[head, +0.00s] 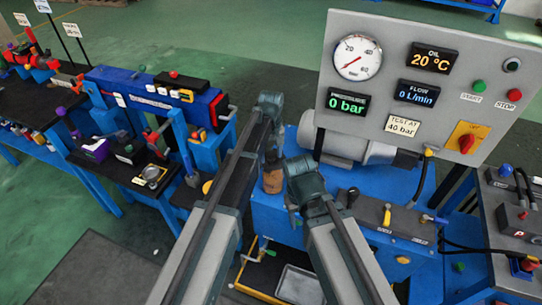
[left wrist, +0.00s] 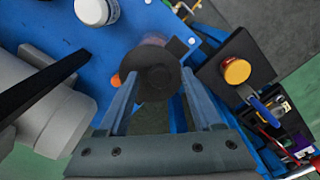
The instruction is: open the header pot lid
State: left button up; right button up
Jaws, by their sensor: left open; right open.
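A small brown pot (head: 272,181) stands at the left end of the blue bench, just below my left gripper (head: 272,158) in the head view. In the left wrist view a dark round lid (left wrist: 154,76) lies between the tips of my left gripper (left wrist: 155,98), whose fingers are apart. I take it to be the header pot lid; it hides most of what is under it. I cannot tell whether the fingers touch it. My right gripper (head: 294,215) is open, lower and nearer, in front of the bench; its fingertips are hard to make out.
A grey gauge panel (head: 420,80) rises at the back right, with a grey motor (head: 345,145) below it. A blue bench with a long blue device (head: 150,95) stands at left. In the left wrist view, a white cap (left wrist: 92,11) and a yellow button (left wrist: 237,71) are nearby.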

pick_arm(q)
grip_shut()
dwell(1.3)
